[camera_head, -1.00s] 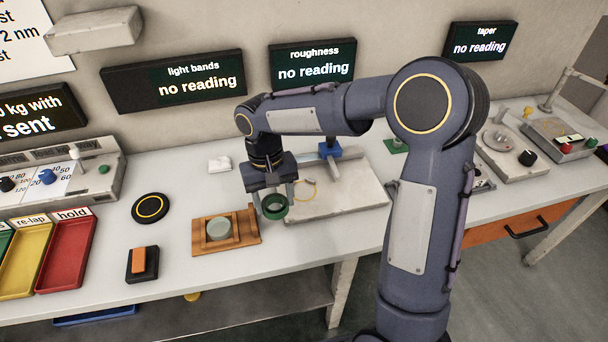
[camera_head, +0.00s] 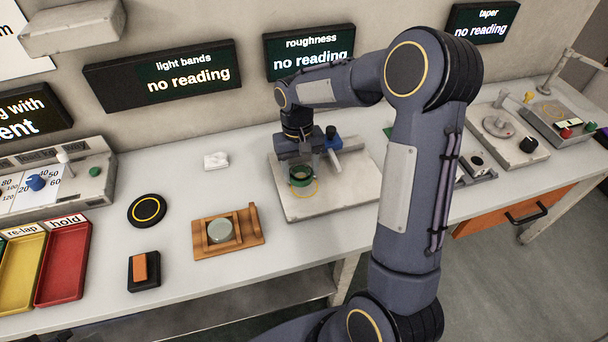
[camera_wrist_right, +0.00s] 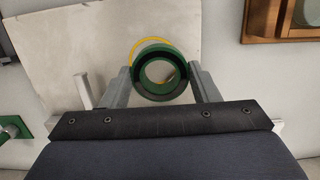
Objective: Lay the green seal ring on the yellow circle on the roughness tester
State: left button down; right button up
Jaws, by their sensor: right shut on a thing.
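The green seal ring (camera_head: 300,178) is held in my right gripper (camera_head: 302,172) over the pale plate of the roughness tester (camera_head: 345,190). In the right wrist view the green ring (camera_wrist_right: 159,72) sits between the two grey fingers of my right gripper (camera_wrist_right: 161,84). The yellow circle (camera_wrist_right: 150,42) shows as an arc behind the ring's far edge, and the ring covers most of it. In the head view part of the yellow circle (camera_head: 304,196) shows below the ring. I cannot tell how high the ring is above the plate. My left gripper is not in view.
A wooden fixture (camera_head: 250,235) with a grey disc stands left of the tester. A black disc with a yellow ring (camera_head: 147,211) and an orange-topped block (camera_head: 142,270) lie farther left. The tester's blue part (camera_head: 332,135) is close behind my gripper.

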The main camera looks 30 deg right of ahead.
aim_at(305, 188)
jog(key=f, duration=0.2)
jog(key=d+f, duration=0.1)
jog(key=shift+w+d+f, duration=0.1)
jog(key=shift+f, duration=0.6)
jog(key=shift+f, duration=0.15)
jog(key=o, duration=1)
